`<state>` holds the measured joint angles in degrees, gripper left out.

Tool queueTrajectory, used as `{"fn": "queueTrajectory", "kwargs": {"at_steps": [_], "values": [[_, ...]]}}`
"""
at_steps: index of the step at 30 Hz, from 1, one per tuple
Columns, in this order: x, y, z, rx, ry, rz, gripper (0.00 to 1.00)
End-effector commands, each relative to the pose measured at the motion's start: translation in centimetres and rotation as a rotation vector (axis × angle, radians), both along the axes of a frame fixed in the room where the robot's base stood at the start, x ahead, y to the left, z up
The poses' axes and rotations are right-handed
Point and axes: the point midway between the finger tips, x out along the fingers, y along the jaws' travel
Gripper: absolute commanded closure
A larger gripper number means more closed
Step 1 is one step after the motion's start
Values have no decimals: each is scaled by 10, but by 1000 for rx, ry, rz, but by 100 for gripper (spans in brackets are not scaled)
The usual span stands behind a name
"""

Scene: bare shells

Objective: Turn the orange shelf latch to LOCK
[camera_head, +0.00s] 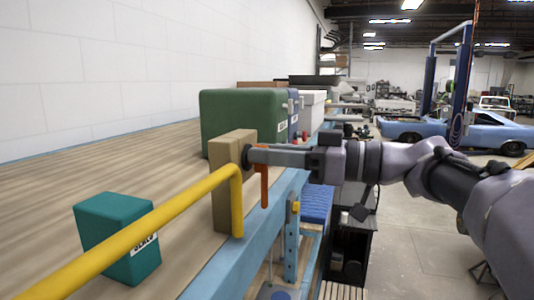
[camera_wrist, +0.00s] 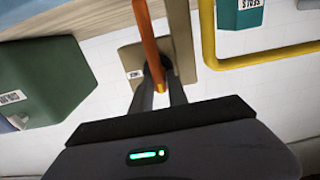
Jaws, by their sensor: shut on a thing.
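The orange latch (camera_head: 264,188) is on the tan block (camera_head: 230,200) at the shelf edge. Its bar hangs downward in the head view. In the wrist view the orange latch (camera_wrist: 148,35) runs from the top edge down between my fingers. My gripper (camera_head: 250,156) reaches in from the right and is shut on the latch close to the block. In the wrist view the fingers of my gripper (camera_wrist: 164,85) stand either side of the orange part. A small white label (camera_wrist: 134,74) is on the block; its word is too small to read. My fingers hide the latch's pivot.
A yellow rail (camera_head: 150,222) runs close in front of the block and bends down beside it. A teal box (camera_head: 105,225) stands on the wooden shelf nearer the camera. A green box (camera_head: 235,110) stands just behind the block. Open floor lies to the right.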

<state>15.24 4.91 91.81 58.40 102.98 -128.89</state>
Motion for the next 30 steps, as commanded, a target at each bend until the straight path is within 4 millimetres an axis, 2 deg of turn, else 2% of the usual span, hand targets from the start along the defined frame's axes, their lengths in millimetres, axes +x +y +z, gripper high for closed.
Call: {"fn": "queueTrajectory", "kwargs": {"at_steps": [20, 30], "values": [[0, 0, -1, 7, 16, 0, 100], [2, -1, -4, 73, 197, 0, 100]]}}
